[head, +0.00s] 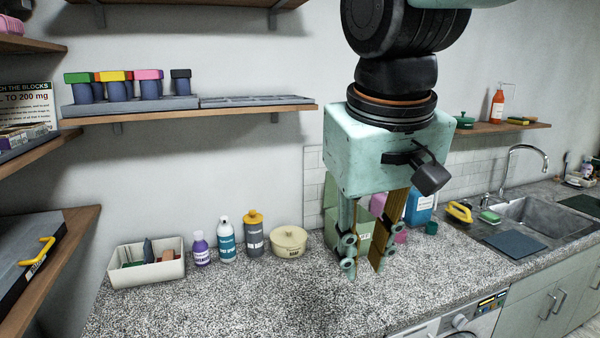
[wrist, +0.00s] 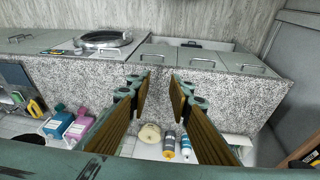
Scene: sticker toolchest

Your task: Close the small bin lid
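A pale green bin-like box (head: 355,240) stands on the counter behind my gripper in the head view. A pale green panel (head: 331,212) rises at its left, perhaps its lid standing open; my fingers hide much of both. I cannot make the box out in the wrist view, where my left finger covers that area. My gripper (head: 362,268) points down in front of the box. Its fingers are apart with nothing between them, as the wrist view also shows (wrist: 158,100).
A blue container (head: 421,207) stands right. The front counter is clear.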

